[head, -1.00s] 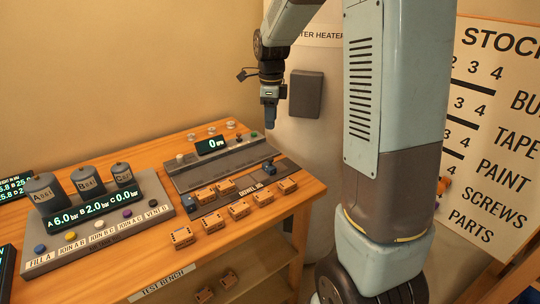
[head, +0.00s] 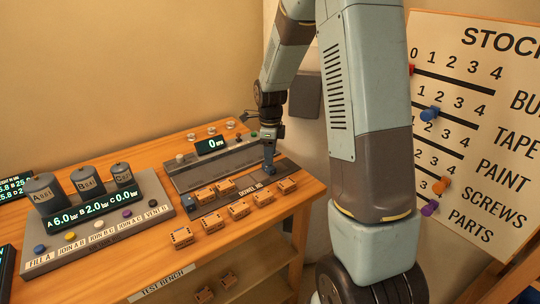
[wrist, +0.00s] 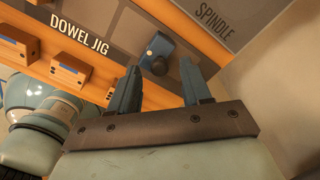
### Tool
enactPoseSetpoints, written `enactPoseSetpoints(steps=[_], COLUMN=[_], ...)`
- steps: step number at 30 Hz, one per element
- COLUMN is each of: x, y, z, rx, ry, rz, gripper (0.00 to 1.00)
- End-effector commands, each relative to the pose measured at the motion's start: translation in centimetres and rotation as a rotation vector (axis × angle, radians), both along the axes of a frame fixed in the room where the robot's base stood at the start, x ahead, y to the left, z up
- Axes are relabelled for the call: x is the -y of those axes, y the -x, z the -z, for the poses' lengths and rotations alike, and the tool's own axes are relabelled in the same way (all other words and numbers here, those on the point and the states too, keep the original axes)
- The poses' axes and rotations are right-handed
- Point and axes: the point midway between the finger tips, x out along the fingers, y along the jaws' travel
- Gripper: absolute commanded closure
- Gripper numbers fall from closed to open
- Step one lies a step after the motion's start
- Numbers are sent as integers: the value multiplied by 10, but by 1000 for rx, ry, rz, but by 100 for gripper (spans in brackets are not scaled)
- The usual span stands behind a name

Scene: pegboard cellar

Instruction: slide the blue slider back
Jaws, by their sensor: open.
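A small blue block with a dark round knob (wrist: 155,52) sits at the right end of the dowel jig (wrist: 105,25) in the wrist view. My gripper (wrist: 158,78) is open, its two fingers apart and pointing toward this block, with nothing between them. In the head view my gripper (head: 269,168) is low over the right end of the jig and largely covers the block. Whether the fingers touch it I cannot tell. Another blue knob (head: 430,114) sits on the second line of the stock board (head: 478,110), far from my gripper.
Several orange blocks (head: 238,209) stand along the jig and bench front. The spindle unit (head: 212,146) with its display is behind. A console with grey tanks (head: 90,182) fills the bench's left. Red, orange and purple knobs (head: 430,208) sit on the board.

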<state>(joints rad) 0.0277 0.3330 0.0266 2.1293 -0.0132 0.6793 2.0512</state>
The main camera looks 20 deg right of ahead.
Motion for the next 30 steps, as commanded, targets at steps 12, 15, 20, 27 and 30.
enactPoseSetpoints(steps=[12, 15, 20, 27, 30], x=[-1, -1, -1, -1, -1], y=[0, 0, 0, 0, 0], z=[11, 11, 10, 10, 10], rx=[0, 0, 0, 0, 0], ry=[0, 0, 0, 0, 0], rz=[-1, -2, -2, -2, -2], gripper=[52, 57, 72, 95, 100])
